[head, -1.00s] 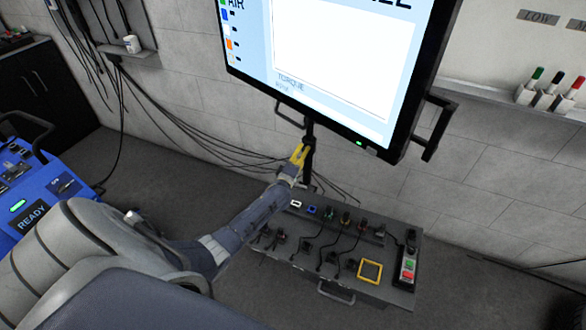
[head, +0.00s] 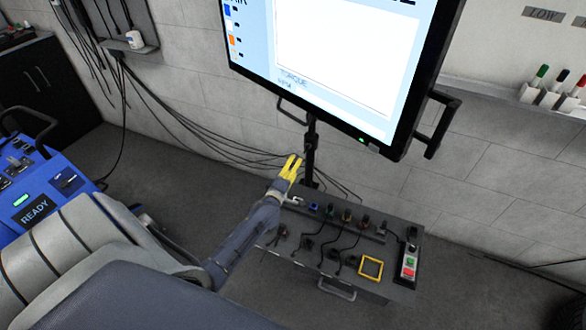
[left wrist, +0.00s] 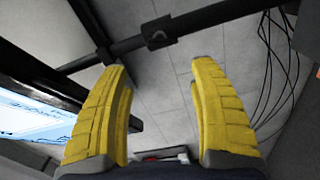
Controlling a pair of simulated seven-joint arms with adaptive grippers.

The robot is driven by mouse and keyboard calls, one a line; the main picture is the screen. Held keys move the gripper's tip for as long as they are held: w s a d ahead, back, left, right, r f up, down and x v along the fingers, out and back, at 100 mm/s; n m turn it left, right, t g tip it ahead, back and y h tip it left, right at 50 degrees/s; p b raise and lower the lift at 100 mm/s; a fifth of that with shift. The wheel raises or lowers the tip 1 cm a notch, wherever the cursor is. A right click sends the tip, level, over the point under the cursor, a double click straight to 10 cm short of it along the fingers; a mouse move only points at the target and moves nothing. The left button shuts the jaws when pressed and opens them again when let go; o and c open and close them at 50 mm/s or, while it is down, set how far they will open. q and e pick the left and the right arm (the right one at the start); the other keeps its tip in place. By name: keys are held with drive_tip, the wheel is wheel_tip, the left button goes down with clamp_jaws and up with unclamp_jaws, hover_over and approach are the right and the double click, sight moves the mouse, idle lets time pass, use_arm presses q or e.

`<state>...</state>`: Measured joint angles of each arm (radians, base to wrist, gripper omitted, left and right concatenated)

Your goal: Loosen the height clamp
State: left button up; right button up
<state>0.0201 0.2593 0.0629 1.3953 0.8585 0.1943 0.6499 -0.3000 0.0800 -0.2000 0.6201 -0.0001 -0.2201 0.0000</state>
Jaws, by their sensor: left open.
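The monitor (head: 345,60) hangs on a dark upright pole (head: 310,150) behind the console. A dark collar with a knob-like part (left wrist: 160,32) sits on the pole in the left wrist view and appears to be the height clamp. My left gripper (head: 292,162) has yellow fingers, is open and empty, and is just left of the pole in the head view. In the left wrist view its two fingers (left wrist: 162,65) stand wide apart, with the collar beyond their tips, not between them. My right gripper is not in view.
A grey console (head: 340,250) with cables, plugs, a yellow square frame (head: 371,268) and a button box (head: 409,262) stands below the monitor. Loose black cables (head: 215,145) hang along the wall. A blue panel (head: 40,190) reads READY. A handle (head: 435,125) juts from the monitor's right side.

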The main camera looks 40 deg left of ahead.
sight(307, 148)
use_arm(q)
drive_tip(key=shift+s+f, duration=0.1)
drive_tip(key=shift+c, duration=0.9)
drive_tip(key=shift+s+d+f, duration=0.2)
drive_tip(key=shift+s+f, duration=0.15)
drive_tip(key=shift+s, duration=0.15)
drive_tip(key=shift+s+d+f, duration=0.15)
drive_tip(key=shift+s+f, duration=0.2)
drive_tip(key=shift+s, duration=0.15)
drive_tip(key=c, duration=0.4)
drive_tip(key=m, duration=0.1)
drive_tip(key=s+m, duration=0.1)
drive_tip(key=m, duration=0.2)
drive_tip(key=shift+s+d+r+m, duration=0.15)
drive_tip(key=shift+s+d+m, duration=0.15)
drive_tip(key=shift+s+d, duration=0.05)
drive_tip(key=shift+c, duration=0.6)
drive_tip(key=w+a+m, duration=0.1)
drive_tip(key=w+m, duration=0.4)
drive_tip(key=w+a+r+m, duration=0.1)
drive_tip(key=w+m, duration=0.4)
drive_tip(key=w+a+m, duration=0.1)
drive_tip(key=w+m, duration=0.4)
drive_tip(key=shift+w+r, duration=0.35)
drive_tip(key=shift+o, duration=0.2)
clamp_jaws()
